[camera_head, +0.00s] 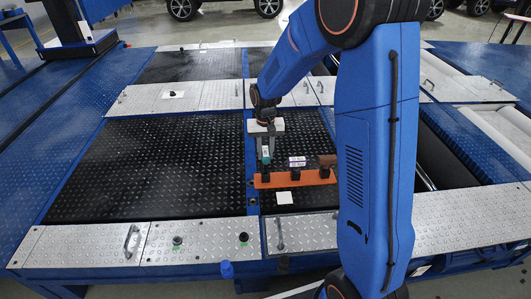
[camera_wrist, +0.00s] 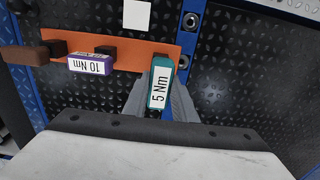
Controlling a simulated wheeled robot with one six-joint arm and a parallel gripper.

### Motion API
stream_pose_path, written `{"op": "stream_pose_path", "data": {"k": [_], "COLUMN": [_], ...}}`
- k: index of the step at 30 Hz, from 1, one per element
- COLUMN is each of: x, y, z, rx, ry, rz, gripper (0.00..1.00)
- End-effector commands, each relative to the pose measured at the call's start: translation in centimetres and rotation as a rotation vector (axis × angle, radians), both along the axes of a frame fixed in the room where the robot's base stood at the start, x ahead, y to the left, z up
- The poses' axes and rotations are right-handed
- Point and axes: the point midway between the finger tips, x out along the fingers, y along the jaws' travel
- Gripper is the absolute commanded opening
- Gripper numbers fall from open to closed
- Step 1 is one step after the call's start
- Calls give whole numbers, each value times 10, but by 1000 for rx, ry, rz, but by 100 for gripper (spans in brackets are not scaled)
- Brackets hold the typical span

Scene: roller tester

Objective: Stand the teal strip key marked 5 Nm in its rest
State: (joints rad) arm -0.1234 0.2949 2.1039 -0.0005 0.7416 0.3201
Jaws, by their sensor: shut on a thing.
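My gripper (camera_head: 265,146) is shut on the teal strip key (camera_head: 265,156), over the left end of the orange rest (camera_head: 279,184). In the wrist view the teal key (camera_wrist: 161,83) stands between the two grey fingers (camera_wrist: 160,98), with its white "5 Nm" label facing the camera. The key overlaps the right end of the orange rest (camera_wrist: 140,52) there. The key's lower end is hidden, so I cannot tell whether it is seated or just above the rest. A purple key marked 10 Nm (camera_wrist: 90,64) stands at the rest's middle slot, also in the head view (camera_head: 297,161).
A brown piece (camera_head: 327,161) stands at the rest's right end. A small white square (camera_head: 285,198) lies in front of the rest. Black tread plate (camera_head: 150,165) is clear to the left. A silver handle (camera_head: 280,234) stands up from the front metal plate.

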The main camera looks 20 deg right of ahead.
Motion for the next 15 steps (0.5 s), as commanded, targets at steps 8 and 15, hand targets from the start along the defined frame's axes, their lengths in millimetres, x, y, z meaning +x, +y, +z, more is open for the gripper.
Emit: {"op": "stream_pose_path", "data": {"k": [8,15], "x": [0,0], "y": [0,0], "z": [-6,-12], "rx": [0,0], "ry": [1,0], "rz": [0,0], "gripper": [0,0]}}
